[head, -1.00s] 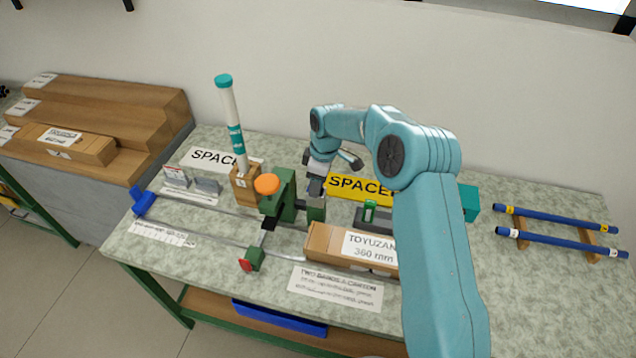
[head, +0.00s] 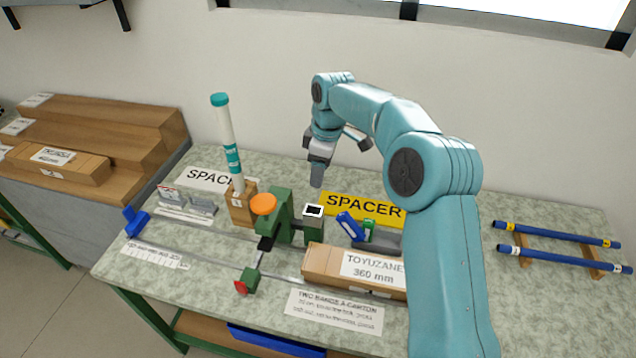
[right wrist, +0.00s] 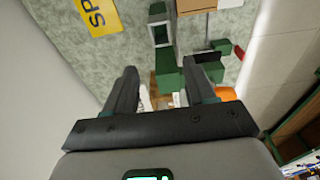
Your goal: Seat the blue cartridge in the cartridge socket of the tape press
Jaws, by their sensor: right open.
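The green tape press (head: 281,208) with its orange knob stands mid-bench. Its cartridge socket (head: 313,211) shows a white rim around a dark opening. The blue cartridge (head: 350,226) is tilted, to the right of the socket, beside a green cartridge (head: 369,230); I cannot tell what it leans on. My right gripper (head: 316,180) hangs above the socket, apart from it. In the right wrist view it is open (right wrist: 161,72), with nothing between its fingers and green press parts (right wrist: 168,88) below. My left gripper is not in view.
A carton (head: 320,262) lies in front of the press. A yellow SPACER sign (head: 362,206) lies behind the cartridges. A white tube with teal ends (head: 226,135) stands upright in a wooden block at left. Blue rods (head: 560,234) lie on supports at right.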

